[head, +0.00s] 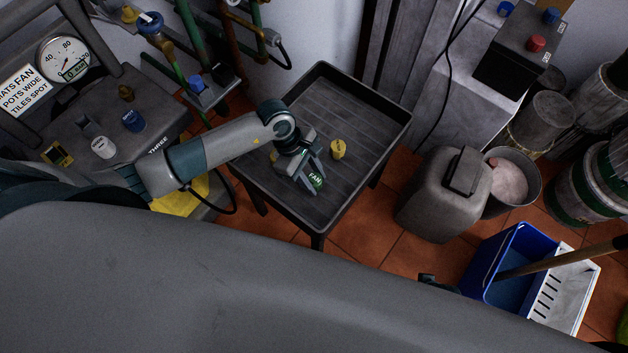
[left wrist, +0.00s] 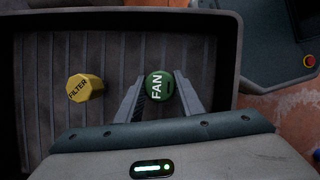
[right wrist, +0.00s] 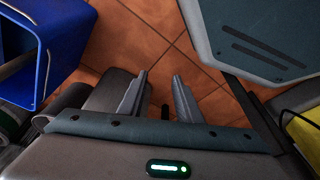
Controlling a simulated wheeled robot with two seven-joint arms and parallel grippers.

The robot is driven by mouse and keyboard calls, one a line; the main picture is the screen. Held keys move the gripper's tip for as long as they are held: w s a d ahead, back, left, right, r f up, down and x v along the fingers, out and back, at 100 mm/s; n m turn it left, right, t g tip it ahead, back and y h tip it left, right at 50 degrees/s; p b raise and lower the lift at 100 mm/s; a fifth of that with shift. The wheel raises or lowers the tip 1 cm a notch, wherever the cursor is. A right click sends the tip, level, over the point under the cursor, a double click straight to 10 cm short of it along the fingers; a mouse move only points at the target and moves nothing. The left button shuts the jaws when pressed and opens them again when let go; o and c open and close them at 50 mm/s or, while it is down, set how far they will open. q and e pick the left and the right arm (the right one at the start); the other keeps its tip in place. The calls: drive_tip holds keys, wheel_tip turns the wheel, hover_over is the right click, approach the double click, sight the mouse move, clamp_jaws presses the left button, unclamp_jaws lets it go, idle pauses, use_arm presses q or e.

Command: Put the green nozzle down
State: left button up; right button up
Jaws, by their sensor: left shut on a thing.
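The green nozzle (head: 316,181), marked FAN, is between the fingers of my left gripper (head: 308,180) over the dark tray table (head: 356,129). In the left wrist view the green nozzle (left wrist: 158,85) shows its round top, with the fingers closed on its sides. I cannot tell whether its bottom touches the tray. A yellow nozzle (head: 338,149), marked FILTER, stands on the tray beside the gripper; it also shows in the left wrist view (left wrist: 85,88). My right gripper (right wrist: 160,97) is open and empty above the tiled floor.
The tray table has a raised rim, with bare room at its far and right parts. A grey canister (head: 440,205) and a blue bucket (head: 510,270) stand at right.

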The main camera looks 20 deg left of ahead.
use_arm(q)
drive_tip(key=shift+f, duration=1.1)
use_arm(e)
drive_tip(key=shift+f, duration=0.2)
drive_tip(key=shift+s, duration=0.1)
use_arm(q)
drive_tip(key=shift+f, duration=0.1)
drive_tip(key=o, duration=1.2)
use_arm(e)
drive_tip(key=shift+w+r, duration=0.25)
drive_tip(key=shift+r, duration=0.2)
drive_tip(key=shift+s+f, duration=0.1)
drive_tip(key=shift+s, duration=0.05)
